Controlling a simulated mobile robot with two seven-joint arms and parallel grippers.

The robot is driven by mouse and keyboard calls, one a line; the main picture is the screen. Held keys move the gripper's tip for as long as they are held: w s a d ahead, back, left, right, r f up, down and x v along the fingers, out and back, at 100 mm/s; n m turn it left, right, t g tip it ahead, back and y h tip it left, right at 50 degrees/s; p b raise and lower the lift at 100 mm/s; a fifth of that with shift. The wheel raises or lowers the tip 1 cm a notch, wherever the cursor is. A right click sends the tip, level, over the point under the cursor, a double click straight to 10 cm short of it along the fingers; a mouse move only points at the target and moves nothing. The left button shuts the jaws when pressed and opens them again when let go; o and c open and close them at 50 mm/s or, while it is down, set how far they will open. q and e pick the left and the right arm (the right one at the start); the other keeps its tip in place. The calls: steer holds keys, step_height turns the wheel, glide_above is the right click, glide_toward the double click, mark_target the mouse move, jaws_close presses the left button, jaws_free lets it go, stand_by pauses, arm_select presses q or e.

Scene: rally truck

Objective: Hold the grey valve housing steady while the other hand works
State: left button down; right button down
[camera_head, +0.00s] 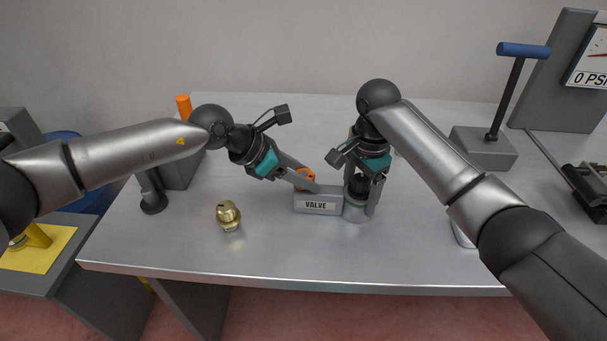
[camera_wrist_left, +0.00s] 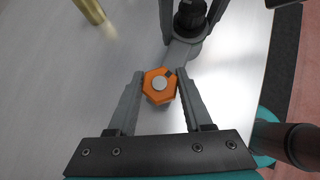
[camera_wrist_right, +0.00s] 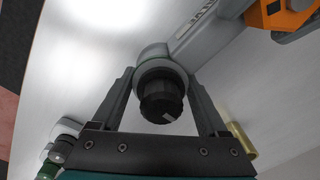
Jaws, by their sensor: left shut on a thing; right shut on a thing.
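The grey valve housing (camera_head: 318,204), labelled VALVE, lies on the metal table in the head view. An orange hexagonal knob (camera_wrist_left: 159,87) sits at one end of it and a black round knob (camera_wrist_right: 162,95) stands on its round end. My left gripper (camera_head: 305,182) is shut on the orange knob, one finger on each side in the left wrist view. My right gripper (camera_head: 359,200) points down, its fingers on both sides of the housing's round end (camera_wrist_right: 153,58), with the black knob between them. In the head view the left gripper partly hides the orange knob.
A blue-handled lever (camera_head: 510,90) and a gauge reading 0 PSI (camera_head: 590,60) are at the right. A brass cylinder (camera_wrist_left: 90,10) stands behind the housing. The table's front edge (camera_head: 300,280) is clear.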

arm_select(q)
steer(key=shift+m+g+h, duration=0.3)
steer(key=shift+m+g, duration=0.7)
steer(key=shift+m, duration=0.4)
steer(key=shift+c, duration=1.5)
jaws_free()
steer(key=v, duration=1.2)
